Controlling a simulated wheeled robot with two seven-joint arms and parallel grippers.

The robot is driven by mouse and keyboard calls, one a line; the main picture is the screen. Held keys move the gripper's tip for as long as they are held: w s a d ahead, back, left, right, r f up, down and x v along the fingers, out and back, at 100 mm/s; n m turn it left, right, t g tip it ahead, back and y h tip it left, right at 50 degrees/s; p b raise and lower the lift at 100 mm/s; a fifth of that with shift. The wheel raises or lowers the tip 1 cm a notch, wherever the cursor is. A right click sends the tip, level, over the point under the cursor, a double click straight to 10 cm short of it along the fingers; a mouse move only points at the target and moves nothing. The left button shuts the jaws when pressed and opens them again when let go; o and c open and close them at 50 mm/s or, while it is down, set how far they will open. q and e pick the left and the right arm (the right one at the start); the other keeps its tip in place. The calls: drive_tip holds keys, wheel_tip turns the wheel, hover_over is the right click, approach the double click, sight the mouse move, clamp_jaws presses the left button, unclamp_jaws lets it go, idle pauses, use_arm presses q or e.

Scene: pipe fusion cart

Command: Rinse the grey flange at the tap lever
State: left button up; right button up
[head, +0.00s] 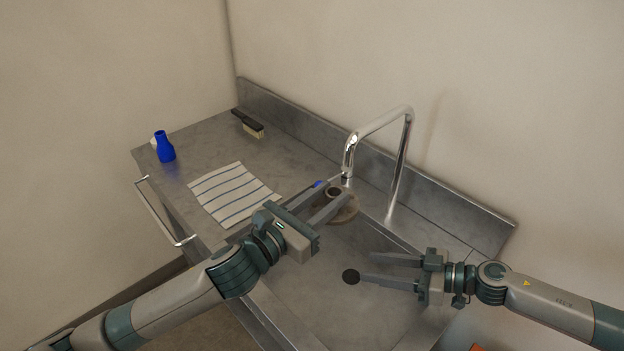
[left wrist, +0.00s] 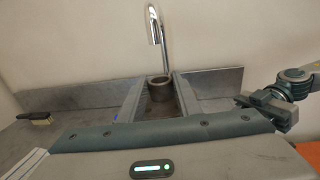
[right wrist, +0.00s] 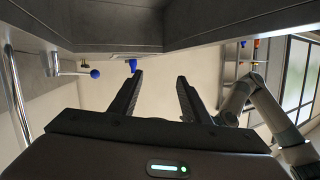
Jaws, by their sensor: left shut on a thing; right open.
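The grey flange (head: 342,209), a ring with a short collar, is at my left gripper's fingertips (head: 325,202), just below the tap spout (head: 348,165). It also shows in the left wrist view (left wrist: 160,92). The left gripper is shut on it, and its fingers hide part of it. A small blue knob (head: 318,184) shows just behind the left fingers. In the upside-down right wrist view, a lever with a blue knob (right wrist: 95,73) stands near the chrome tap (right wrist: 18,95). My right gripper (head: 365,267) is open and empty over the sink basin. I see no water stream.
A striped cloth (head: 233,193), a blue bottle (head: 165,147) and a brush (head: 248,123) lie or stand on the counter's left side. A rail (head: 163,212) runs along its left edge. The basin (head: 320,287) has a dark drain (head: 351,277). Walls close the back.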

drive_tip(key=w+a+r+m+t, duration=0.3)
drive_tip(key=w+a+r, duration=0.15)
drive_tip(key=w, duration=0.25)
drive_tip(key=m+t+h, duration=0.4)
drive_tip(key=m+t, duration=0.3)
drive_tip(key=m, duration=0.6)
approach(334, 177)
drive_tip(key=shift+s+a, duration=0.4)
drive_tip(key=shift+a, duration=0.5)
drive_tip(key=shift+s+a, duration=0.4)
drive_tip(key=shift+a, duration=0.45)
drive_tip(key=shift+s+a, duration=0.4)
drive_tip(key=shift+a, duration=0.5)
drive_tip(key=shift+w+a, duration=0.1)
drive_tip(key=x, duration=1.1)
drive_tip(key=shift+w+a, duration=0.25)
drive_tip(key=shift+a, duration=0.05)
clamp_jaws()
